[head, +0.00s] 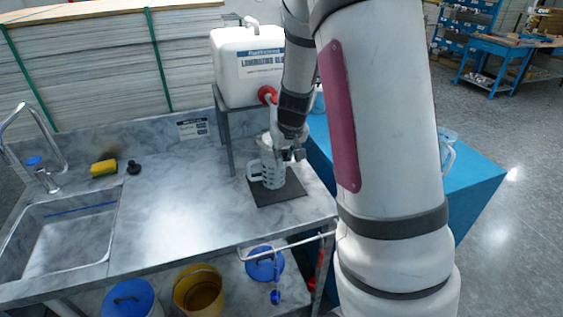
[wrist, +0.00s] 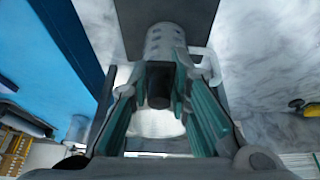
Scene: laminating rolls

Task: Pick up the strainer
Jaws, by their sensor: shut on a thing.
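My gripper (wrist: 160,88) is shut on the dark handle of the strainer (wrist: 160,82), which sits between the teal finger pads in the wrist view. A pale round part (wrist: 156,122) shows between the fingers, and I cannot tell if it belongs to the strainer. A white jug (head: 270,172) with grey markings and a side handle stands on a dark mat (head: 284,193) by the worktop's right end. The jug also shows just beyond the fingertips in the wrist view (wrist: 165,38). In the head view my gripper (head: 288,155) is at the jug's top and hides much of the strainer.
A white canister (head: 248,65) with a red tap stands on a grey stand behind the jug. A sink (head: 65,235), a yellow sponge (head: 104,168) and a small black knob-like item (head: 134,167) are at left. The worktop's middle is clear. A blue table (head: 478,180) is at right.

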